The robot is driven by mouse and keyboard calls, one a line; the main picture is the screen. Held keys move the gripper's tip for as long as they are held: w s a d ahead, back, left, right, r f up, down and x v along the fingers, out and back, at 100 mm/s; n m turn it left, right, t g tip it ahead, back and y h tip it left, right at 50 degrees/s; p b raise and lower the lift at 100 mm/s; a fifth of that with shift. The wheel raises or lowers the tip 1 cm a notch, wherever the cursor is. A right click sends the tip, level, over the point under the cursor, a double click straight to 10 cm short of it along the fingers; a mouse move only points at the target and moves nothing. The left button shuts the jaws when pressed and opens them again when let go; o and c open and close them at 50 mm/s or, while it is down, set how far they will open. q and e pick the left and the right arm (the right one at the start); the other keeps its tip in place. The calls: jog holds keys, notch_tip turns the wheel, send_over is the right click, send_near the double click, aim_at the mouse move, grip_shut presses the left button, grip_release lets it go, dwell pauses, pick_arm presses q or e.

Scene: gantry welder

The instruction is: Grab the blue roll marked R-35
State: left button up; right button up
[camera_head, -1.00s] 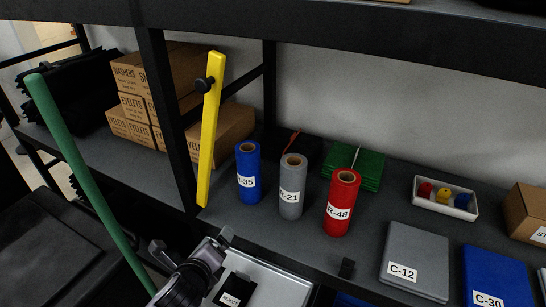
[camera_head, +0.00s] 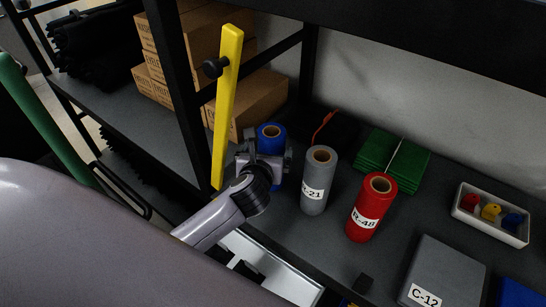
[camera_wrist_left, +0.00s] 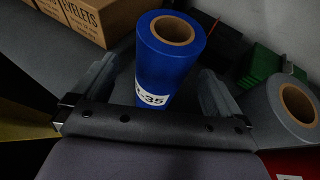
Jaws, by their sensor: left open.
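The blue roll marked R-35 (camera_head: 271,133) stands upright on the dark shelf, partly hidden behind my left gripper in the head view. In the left wrist view the blue roll (camera_wrist_left: 167,62) rises between the two open fingers, its label partly cut off by the gripper body. My left gripper (camera_head: 264,160) is open, one finger on each side of the roll, and holds nothing that I can see closed on. It also shows in the left wrist view (camera_wrist_left: 155,88). Whether a finger touches the roll, I cannot tell. My right gripper is not in view.
A grey roll R-21 (camera_head: 318,181) and a red roll R-48 (camera_head: 371,207) stand to the right. A yellow bar (camera_head: 226,105) and a black post (camera_head: 178,90) are close on the left. Cardboard boxes (camera_head: 258,100) and green folded cloth (camera_head: 392,162) lie behind.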

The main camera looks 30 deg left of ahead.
pick_arm(q)
jog(key=shift+d+x, duration=0.1)
jog(key=shift+x, duration=1.15)
jog(key=shift+d+x, duration=0.15)
jog(key=shift+x, duration=1.1)
jog(key=shift+w+r, duration=0.1)
jog(key=c, duration=1.8)
